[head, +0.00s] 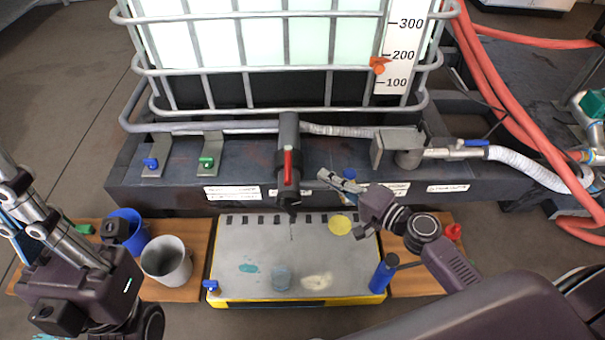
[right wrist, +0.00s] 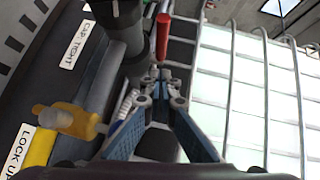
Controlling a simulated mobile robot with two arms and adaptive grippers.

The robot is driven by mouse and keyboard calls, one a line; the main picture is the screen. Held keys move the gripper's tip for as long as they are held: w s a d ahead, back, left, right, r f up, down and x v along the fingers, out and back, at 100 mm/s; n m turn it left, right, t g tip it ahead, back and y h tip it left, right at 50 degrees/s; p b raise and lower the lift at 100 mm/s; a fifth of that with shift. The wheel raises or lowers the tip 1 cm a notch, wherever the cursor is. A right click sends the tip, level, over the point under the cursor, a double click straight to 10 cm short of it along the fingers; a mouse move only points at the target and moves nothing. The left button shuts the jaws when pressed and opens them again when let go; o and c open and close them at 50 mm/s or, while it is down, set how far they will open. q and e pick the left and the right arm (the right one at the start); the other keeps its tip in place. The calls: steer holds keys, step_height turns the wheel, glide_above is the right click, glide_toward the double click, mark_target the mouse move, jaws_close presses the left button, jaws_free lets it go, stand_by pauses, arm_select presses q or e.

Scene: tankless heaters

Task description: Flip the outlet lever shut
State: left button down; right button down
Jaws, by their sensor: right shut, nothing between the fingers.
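The red outlet lever (head: 288,165) sits on the dark outlet pipe (head: 289,132) below the white caged tank. In the head view it lies in line with the pipe. It also shows near the top of the right wrist view (right wrist: 163,38), beyond my fingertips. My right gripper (head: 338,182) is shut and empty, to the right of the lever and pipe, with a visible gap. Its closed fingers show in the right wrist view (right wrist: 160,80). My left gripper (head: 40,222) is at the left edge, far from the lever; its fingers are partly cut off.
A yellow-edged tray (head: 345,275) lies below the pipe. A blue cup (head: 128,225), a grey cup (head: 167,262) and a blue bottle (head: 383,273) stand nearby. The tank cage (head: 245,72) rises behind.

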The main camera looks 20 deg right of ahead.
mark_target(288, 168)
steer(key=w+a+f, duration=0.1)
steer(key=w+a, duration=0.2)
steer(key=a, duration=0.2)
steer(key=shift+w+a, duration=0.15)
steer(key=shift+w, duration=0.25)
steer(key=shift+f, duration=0.1)
steer(key=shift+a, duration=0.1)
